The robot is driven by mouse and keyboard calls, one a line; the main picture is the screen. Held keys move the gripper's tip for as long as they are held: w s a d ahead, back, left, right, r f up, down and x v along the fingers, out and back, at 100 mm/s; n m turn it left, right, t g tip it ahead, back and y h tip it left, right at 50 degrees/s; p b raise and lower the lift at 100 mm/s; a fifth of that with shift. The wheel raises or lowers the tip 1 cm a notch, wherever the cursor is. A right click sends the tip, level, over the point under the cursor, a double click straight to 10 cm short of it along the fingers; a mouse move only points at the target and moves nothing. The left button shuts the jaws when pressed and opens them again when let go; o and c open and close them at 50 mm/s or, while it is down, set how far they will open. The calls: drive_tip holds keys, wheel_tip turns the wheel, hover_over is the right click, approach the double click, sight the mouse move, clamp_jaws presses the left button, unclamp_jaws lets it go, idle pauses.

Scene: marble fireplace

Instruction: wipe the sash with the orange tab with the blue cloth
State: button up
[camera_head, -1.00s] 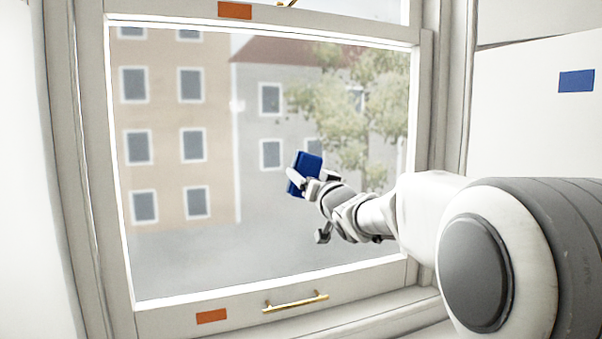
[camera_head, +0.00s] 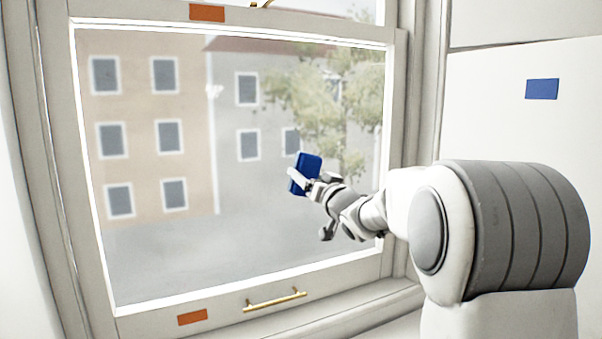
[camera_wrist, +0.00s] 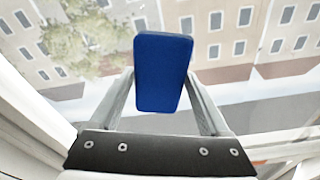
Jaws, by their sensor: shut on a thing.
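The blue cloth (camera_head: 306,173) is a folded, block-like pad in front of the window glass, right of its middle. My gripper (camera_head: 303,183) is shut on it. In the wrist view the cloth (camera_wrist: 162,72) stands between the two fingers. The sash (camera_head: 150,317) is a pale frame around a large pane with hazy, greyish glass. An orange tab (camera_head: 192,317) is on its bottom rail, and another orange tab (camera_head: 207,13) is on the rail at the top. I cannot tell whether the cloth touches the glass.
A brass handle (camera_head: 275,300) sticks out from the bottom rail. The sill (camera_head: 345,318) runs below. A blue tab (camera_head: 542,89) is on the white panel at the right. The space before the left part of the pane is clear.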

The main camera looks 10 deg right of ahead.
drive_tip(key=shift+d, duration=0.3)
drive_tip(key=shift+f, duration=0.1)
